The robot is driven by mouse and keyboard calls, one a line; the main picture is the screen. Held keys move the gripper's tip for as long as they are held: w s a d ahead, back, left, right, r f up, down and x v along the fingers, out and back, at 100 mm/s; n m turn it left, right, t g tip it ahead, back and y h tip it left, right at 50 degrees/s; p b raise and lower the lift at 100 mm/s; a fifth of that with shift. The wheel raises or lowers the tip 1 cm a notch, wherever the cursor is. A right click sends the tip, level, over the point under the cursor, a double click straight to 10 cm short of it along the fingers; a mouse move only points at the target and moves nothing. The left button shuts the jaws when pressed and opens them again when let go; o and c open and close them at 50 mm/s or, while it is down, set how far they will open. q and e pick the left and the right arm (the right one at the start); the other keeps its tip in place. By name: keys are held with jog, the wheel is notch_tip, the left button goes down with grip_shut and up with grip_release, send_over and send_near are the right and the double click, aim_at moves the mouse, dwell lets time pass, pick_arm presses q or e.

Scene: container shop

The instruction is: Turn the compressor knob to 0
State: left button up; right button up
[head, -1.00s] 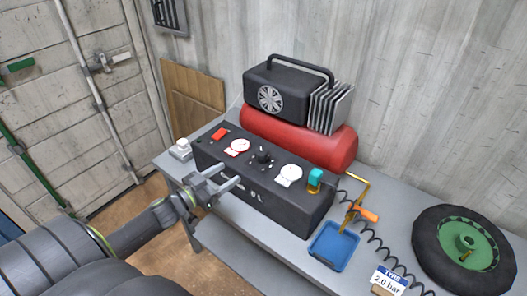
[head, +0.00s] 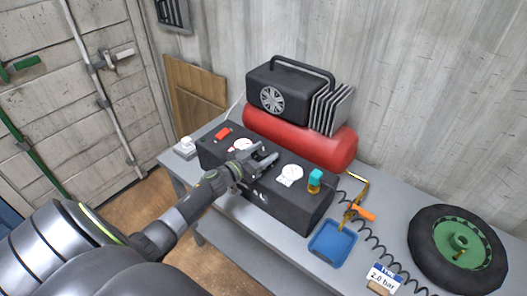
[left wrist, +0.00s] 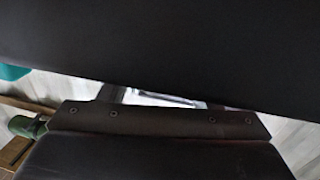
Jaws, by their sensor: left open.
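The compressor has a black control box (head: 288,207), a red tank (head: 308,139) and a black motor (head: 290,88) with a handle. On the box's top are a red switch (head: 223,134), a left white gauge (head: 242,145), a right white gauge (head: 290,174) and a teal-topped part (head: 315,177). My left gripper (head: 266,156) is open over the panel between the gauges, where the black knob sits. Its fingers cover the knob, so I cannot tell its setting or whether they touch it. The left wrist view shows mostly dark close surfaces. My right gripper is not in view.
The grey table (head: 379,207) also bears a blue tray (head: 332,244), a brass and orange air tool (head: 362,212) with a coiled hose, a wheel (head: 420,250) and a "2.0 bar" card (head: 384,279). A small pale block (head: 184,148) sits at the table's left corner.

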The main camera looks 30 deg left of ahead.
pick_arm(q)
jog(key=shift+w, duration=0.2)
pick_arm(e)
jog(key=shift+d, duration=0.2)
pick_arm(q)
jog(key=c, duration=1)
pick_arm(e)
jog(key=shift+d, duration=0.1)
